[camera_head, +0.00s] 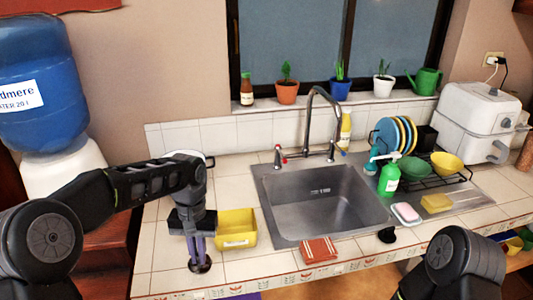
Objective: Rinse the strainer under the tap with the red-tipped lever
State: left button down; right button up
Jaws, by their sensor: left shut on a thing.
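My left gripper (199,250) points straight down over the counter left of the sink. It is shut on a small dark round thing (206,267) at counter level, which looks like the strainer; the fingers hide part of it. The steel sink (318,200) is to its right and looks empty. The tall curved tap (310,115) stands behind the basin. The red-tipped lever (284,160) is at the tap's left, and a blue-tipped lever (343,153) is at its right. My right arm shows at the lower right, but its gripper is out of view.
A yellow tub (236,229) stands between my left gripper and the sink. A folded red cloth (319,250) and a black object (387,235) lie along the front edge. A green soap bottle (390,178), soap dish (406,213), sponge (437,203) and dish rack (448,180) are right of the basin.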

aim_at(278, 148)
jog(key=k, duration=0.55)
jog(key=k+z, duration=0.1)
jog(key=z, duration=1.25)
jog(key=i+j, duration=0.2)
jog(key=i, duration=0.25)
jog(key=i+j, duration=0.2)
jog(key=i, duration=0.25)
